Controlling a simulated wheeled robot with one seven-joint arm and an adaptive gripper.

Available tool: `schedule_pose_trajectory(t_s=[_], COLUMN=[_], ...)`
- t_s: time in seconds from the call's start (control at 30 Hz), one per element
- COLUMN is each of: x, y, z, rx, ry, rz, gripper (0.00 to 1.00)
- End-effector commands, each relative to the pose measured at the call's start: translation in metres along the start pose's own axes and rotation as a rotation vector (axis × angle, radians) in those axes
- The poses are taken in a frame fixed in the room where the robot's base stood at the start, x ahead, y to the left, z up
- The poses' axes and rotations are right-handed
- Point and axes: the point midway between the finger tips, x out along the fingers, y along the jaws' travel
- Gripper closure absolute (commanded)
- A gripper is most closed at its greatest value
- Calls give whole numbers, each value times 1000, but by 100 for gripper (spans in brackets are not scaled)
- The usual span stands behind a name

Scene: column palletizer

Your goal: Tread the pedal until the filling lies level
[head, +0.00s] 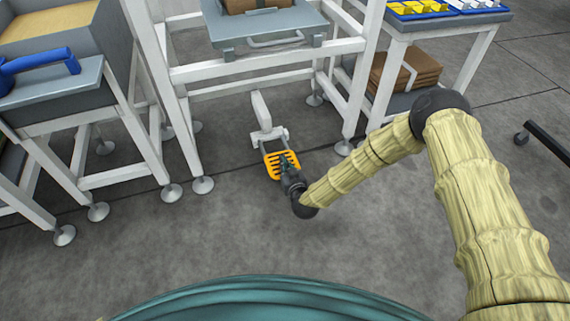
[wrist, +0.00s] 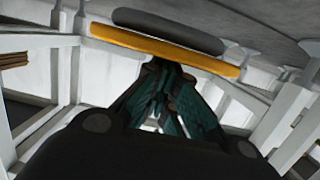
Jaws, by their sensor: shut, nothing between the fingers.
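The orange-yellow pedal (head: 272,164) with dark slots sits low at the floor, in front of the middle white frame. A grey bracket (head: 268,134) joins it at the back. In the wrist view the pedal (wrist: 165,51) shows edge-on as an orange bar across the top. My gripper (head: 285,162) is shut and empty, its tips over the front part of the pedal. In the wrist view my gripper (wrist: 163,63) has its tips at the pedal's edge; I cannot tell whether they press on it. A brown carton (head: 250,5) is cut off at the top, so its filling is hidden.
The carton stands on a grey platform (head: 266,22) on the white frame. At left is a grey bin (head: 100,30) with a tan surface inside and a blue-handled tool (head: 45,63). At right, a table holds trays (head: 448,12) above flat brown cartons (head: 405,72). Front floor is clear.

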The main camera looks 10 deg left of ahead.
Motion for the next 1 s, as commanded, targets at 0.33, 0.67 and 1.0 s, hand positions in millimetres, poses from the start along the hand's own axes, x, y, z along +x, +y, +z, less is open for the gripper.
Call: schedule_pose_trajectory(t_s=[0.33,0.67,1.0], x=[-8,-51,-99], y=[-2,-1,-1], z=[-30,-45,-46], rx=[0,-1,0], ry=[-4,-3,1], rz=[-3,-2,-1], gripper=[100,100,100])
